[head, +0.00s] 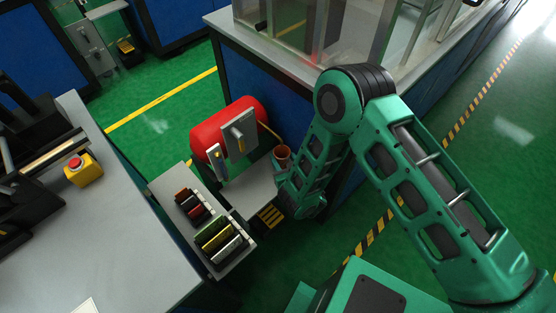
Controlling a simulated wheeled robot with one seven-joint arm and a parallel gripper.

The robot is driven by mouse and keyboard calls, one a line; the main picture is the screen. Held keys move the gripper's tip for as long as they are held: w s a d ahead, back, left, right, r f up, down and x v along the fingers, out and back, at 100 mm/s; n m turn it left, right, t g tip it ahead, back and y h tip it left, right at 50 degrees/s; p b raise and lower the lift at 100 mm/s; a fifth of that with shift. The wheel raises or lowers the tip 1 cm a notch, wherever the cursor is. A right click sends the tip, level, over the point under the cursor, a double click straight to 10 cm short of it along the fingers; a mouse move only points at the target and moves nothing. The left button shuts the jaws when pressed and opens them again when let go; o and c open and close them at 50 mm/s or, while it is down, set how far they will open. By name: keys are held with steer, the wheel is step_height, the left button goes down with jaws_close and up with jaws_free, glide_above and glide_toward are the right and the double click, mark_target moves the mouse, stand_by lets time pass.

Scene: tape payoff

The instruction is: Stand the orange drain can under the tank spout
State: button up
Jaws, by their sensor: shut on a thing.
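The orange drain can (282,153) is small and brownish orange, upright as far as I can tell, with its open top showing. My gripper (281,166) is shut on it, just right of the red tank, with its fingers largely hidden by my green arm. The red tank (232,127) is a cylinder lying on its side, with a grey panel with a lever on its front. I cannot make out the tank's spout clearly. I cannot tell whether the can touches the surface below.
A grey shelf (248,189) lies below the tank. A rack of several coloured rolls or blocks (218,238) stands to the left. A bench (120,220) with a red-and-yellow stop button (82,169) is at far left. A blue-sided machine (250,90) stands behind. Green floor is open at right.

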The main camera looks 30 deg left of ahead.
steer(key=shift+f, duration=0.85)
steer(key=o, duration=1)
steer(key=shift+o, duration=0.2)
